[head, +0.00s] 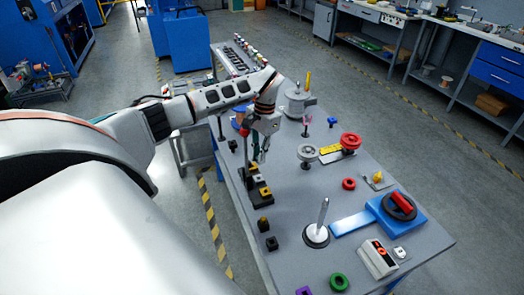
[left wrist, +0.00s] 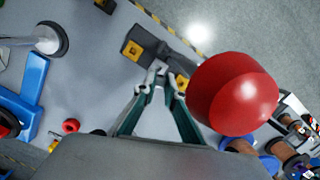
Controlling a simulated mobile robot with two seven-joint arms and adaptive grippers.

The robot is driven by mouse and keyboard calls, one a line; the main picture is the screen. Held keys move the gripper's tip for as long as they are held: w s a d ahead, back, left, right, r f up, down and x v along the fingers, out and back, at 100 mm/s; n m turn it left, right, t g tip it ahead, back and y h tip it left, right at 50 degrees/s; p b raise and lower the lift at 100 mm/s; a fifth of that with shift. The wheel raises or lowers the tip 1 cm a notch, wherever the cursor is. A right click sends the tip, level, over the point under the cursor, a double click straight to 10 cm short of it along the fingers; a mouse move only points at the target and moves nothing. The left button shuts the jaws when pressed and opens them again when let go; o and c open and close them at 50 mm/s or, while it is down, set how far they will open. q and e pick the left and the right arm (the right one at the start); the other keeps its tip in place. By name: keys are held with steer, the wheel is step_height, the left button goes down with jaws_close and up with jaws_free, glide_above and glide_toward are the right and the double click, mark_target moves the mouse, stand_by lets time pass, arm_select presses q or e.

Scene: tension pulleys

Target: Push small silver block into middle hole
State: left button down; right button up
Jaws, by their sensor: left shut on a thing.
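My left gripper (head: 259,160) reaches down over the left edge of the table, above a row of black blocks with yellow squares (head: 264,194). In the left wrist view its two teal fingers (left wrist: 168,77) are nearly together, with a small silver-grey piece (left wrist: 159,69) at their tips, which looks like the silver block. The tips are close to a dark block with a yellow square socket (left wrist: 134,51). A second yellow square is partly hidden by the fingers. I cannot tell which hole is the middle one. My right gripper is not in view.
A red knob (head: 245,131) on a post stands right beside the gripper; it looms large in the left wrist view (left wrist: 235,93). A silver spindle (head: 318,228), blue fixture (head: 384,215) and red pulleys (head: 350,141) stand to the right. The table's middle (head: 300,190) is fairly clear.

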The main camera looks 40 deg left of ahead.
arm_select(q)
steer(key=shift+f, duration=2.8)
steer(key=shift+f, duration=0.2)
steer(key=shift+f, duration=0.15)
steer(key=shift+s+f+b, duration=0.1)
steer(key=shift+f+b, duration=0.4)
steer(key=shift+f, duration=0.3)
steer(key=shift+d+f, duration=0.1)
steer(key=c, duration=2)
jaws_free()
